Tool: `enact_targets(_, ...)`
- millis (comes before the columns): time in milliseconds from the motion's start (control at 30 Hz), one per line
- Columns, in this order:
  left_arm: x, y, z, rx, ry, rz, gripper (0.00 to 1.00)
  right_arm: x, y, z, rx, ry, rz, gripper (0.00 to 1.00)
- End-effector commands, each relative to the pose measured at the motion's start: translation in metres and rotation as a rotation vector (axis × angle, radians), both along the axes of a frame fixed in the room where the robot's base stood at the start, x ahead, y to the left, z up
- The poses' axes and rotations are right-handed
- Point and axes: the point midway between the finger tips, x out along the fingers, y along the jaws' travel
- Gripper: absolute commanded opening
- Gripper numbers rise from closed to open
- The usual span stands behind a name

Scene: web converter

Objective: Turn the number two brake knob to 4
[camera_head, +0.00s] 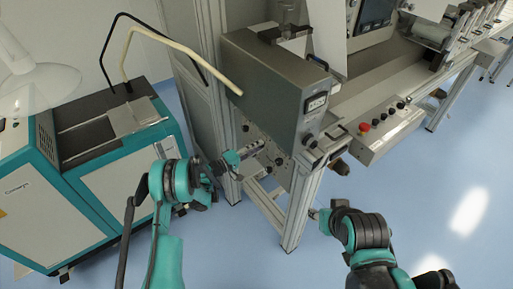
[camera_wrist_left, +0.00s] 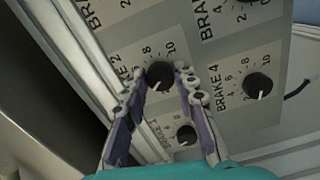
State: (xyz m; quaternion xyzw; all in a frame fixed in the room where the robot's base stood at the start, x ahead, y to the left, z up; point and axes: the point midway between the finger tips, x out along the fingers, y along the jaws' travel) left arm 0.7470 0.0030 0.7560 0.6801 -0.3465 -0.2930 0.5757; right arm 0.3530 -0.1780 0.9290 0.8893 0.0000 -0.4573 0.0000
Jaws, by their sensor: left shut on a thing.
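The brake 2 knob (camera_wrist_left: 160,75) is black and round, on a grey panel plate with a printed number scale. In the left wrist view, the two fingers of my left gripper (camera_wrist_left: 162,82) are closed on its sides. Its white pointer mark shows at the lower edge, toward the lower left. The 8 and 10 are readable above it; the lower numbers are hidden by the fingers. In the head view, my left gripper (camera_head: 252,150) is at the side panel of the grey machine. My right gripper (camera_head: 316,213) is away from the panel; its fingers are too small to judge.
The brake 4 knob (camera_wrist_left: 257,85) is to the right, and another knob (camera_wrist_left: 186,135) is just below the gripped one. A metal frame rail (camera_wrist_left: 88,60) runs close on the left. A teal cabinet (camera_head: 70,160) stands left; blue floor is open at the front right.

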Motion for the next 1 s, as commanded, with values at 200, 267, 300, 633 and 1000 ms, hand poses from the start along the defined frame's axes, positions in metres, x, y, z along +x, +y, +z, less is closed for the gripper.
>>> enact_targets(200,-0.0004,-0.0002,-0.0012,0.059,-0.079,-0.001,0.00,0.0000,0.0000,-0.0001,0.000,0.000,0.000,0.40)
enact_targets(267,-0.0005,-0.0002,-0.0013,0.068,-0.091,-0.002,0.00,0.0000,0.0000,-0.0001,0.000,0.000,0.000,0.40)
enact_targets(300,-0.0005,-0.0002,-0.0013,0.074,-0.100,-0.002,0.00,0.0000,0.0000,-0.0001,0.000,0.000,0.000,0.40)
enact_targets(633,-0.0005,-0.0002,-0.0015,0.090,-0.121,-0.002,0.00,0.0000,0.0000,-0.0001,0.000,0.000,0.000,0.40)
enact_targets(1000,-0.0005,-0.0003,-0.0013,0.089,-0.120,-0.002,0.49,0.0000,0.0000,-0.0001,0.000,0.000,0.000,0.40)
